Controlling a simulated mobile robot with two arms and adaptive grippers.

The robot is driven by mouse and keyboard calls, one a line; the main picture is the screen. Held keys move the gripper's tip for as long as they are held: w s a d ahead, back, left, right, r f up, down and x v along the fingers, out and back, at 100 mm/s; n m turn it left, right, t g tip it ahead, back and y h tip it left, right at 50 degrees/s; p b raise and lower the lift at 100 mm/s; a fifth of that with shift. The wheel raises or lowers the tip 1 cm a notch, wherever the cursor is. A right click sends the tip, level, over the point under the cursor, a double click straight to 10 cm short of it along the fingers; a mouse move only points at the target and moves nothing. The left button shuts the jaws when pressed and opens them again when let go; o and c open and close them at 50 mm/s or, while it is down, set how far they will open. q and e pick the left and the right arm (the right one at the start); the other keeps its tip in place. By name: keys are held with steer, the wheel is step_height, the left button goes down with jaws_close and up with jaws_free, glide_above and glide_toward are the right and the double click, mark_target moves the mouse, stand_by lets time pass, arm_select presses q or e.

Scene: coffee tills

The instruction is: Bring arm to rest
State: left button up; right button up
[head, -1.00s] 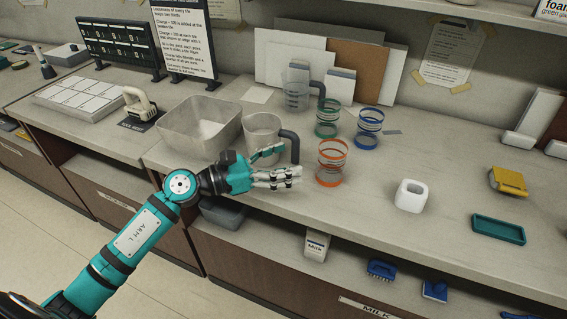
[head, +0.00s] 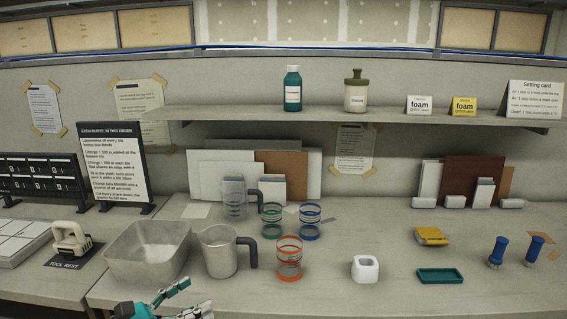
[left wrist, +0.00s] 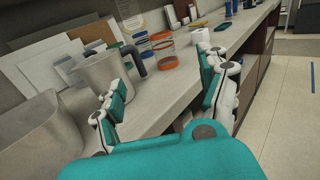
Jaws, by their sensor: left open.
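My left gripper (head: 192,298) shows at the bottom of the head view, in front of the counter's items; only its fingers and part of the hand are in frame. It is open and nothing is between its fingers. In the left wrist view the open fingers (left wrist: 162,88) spread apart over the counter's front edge, with the grey pitcher (left wrist: 103,78) beyond the left finger. The same pitcher (head: 217,255) stands upright on the counter in the head view, apart from the fingers. My right gripper is in no view.
A grey bin (head: 135,265) stands left of the pitcher. An orange-banded cup (head: 289,262), a green-banded cup (head: 271,222) and a blue-banded cup (head: 310,225) stand to the right. A white container (head: 365,269) and a green tray (head: 441,276) lie further right. Open floor (left wrist: 285,120) lies beside the counter.

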arm_select(q)
steer(key=s+a+r+n+t+y, duration=0.1)
steer(key=a+n+t+y, duration=0.3)
steer(key=n, duration=0.7)
steer(key=s+a+n+t+y, duration=0.15)
steer(key=n+t+y, duration=0.25)
steer(key=n+y, duration=0.55)
steer(key=s+a+f+n+g+y, duration=0.2)
steer(key=s+f+n+g, duration=0.1)
steer(key=f+n, duration=0.4)
steer(key=s+a+f+n+g+y, duration=0.1)
steer(key=s+a+f+n+g, duration=0.3)
steer(key=n, duration=0.5)
steer(key=s+d+f+n+g+h, duration=0.2)
steer(key=s+d+f+n+g, duration=0.3)
steer(key=s, duration=0.4)
steer(key=s+d+f+n+g+h, duration=0.15)
steer(key=s+d+f+g, duration=0.25)
steer(key=s+f, duration=0.45)
step_height(320, 180, down, 22)
steer(key=s+g, duration=0.2)
steer(key=s+a+f+g+p, duration=0.1)
steer(key=s+a+f, duration=0.1)
steer(key=s+f, duration=1.5)
steer(key=shift+a+p, duration=0.35)
steer(key=shift+a, duration=0.05)
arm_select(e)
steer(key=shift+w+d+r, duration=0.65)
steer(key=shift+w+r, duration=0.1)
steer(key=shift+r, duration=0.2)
